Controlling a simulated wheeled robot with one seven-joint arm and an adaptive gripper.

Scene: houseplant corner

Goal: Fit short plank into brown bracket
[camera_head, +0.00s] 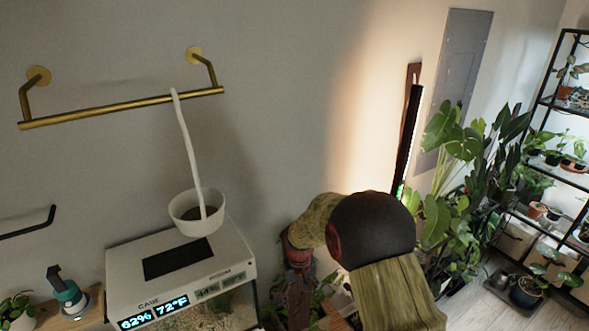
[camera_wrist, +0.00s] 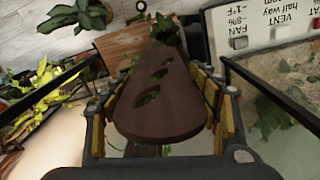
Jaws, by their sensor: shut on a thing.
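In the wrist view, my gripper (camera_wrist: 165,88) is shut on a dark brown plank (camera_wrist: 160,112) with a rounded near end and a row of oval holes. The yellow finger pads lie along both sides of the plank, and it points away from the camera. In the head view, my gripper (camera_head: 299,262) is low at centre, right of the white case, partly hidden by my arm. A dark brown part (camera_head: 298,296) shows below it. I cannot clearly make out the brown bracket; a brown strip (camera_head: 413,73) on the wall behind a black lamp bar may or may not be it.
The white case (camera_head: 125,275) with display and a white pot (camera_head: 184,225) stands left of my gripper. A brass rail (camera_head: 120,108) is on the wall above. Leafy plants (camera_head: 440,225) and a black shelf rack (camera_head: 540,120) fill the right.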

